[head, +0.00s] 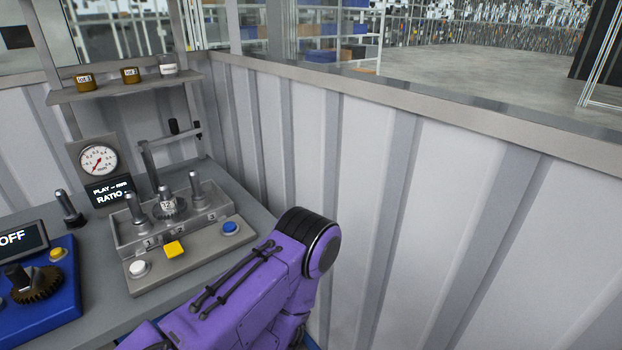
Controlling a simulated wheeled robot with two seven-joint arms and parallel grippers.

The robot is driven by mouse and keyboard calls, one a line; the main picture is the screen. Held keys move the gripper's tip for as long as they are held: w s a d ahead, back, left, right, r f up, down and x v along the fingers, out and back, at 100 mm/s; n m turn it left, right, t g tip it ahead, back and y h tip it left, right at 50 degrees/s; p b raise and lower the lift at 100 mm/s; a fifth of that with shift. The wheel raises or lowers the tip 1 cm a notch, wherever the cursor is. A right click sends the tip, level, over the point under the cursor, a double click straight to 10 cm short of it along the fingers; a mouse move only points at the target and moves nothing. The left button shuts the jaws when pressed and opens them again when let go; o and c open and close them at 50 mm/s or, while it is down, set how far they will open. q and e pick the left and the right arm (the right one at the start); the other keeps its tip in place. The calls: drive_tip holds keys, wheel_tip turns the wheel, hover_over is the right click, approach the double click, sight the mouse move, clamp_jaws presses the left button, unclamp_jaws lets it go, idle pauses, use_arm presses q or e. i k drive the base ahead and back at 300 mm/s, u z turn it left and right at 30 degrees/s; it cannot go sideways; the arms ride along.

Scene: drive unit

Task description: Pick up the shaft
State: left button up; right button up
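Several upright metal shafts or pins show, and I cannot tell which one is the task's shaft. A dark shaft (69,208) with a wider foot stands, slightly tilted, on the grey bench (95,318) at left. In a grey fixture (190,258) with numbered places, a shaft (135,209) stands at the left and another shaft (196,188) at the right. Between them a gear marked 12 (168,207) sits around a pin. Neither gripper shows; only a purple arm of mine is in view at the bottom centre.
A blue unit (62,306) with a brown gear (38,286) and an OFF display (22,238) stands at lower left. A gauge (98,160) is behind. A shelf (130,88) holds small containers. A ribbed grey wall (400,180) bounds the bench at right.

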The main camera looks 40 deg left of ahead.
sight(198, 196)
drive_tip(key=z, duration=1.25)
drive_tip(key=k, duration=1.5)
drive_tip(key=u, duration=1.55)
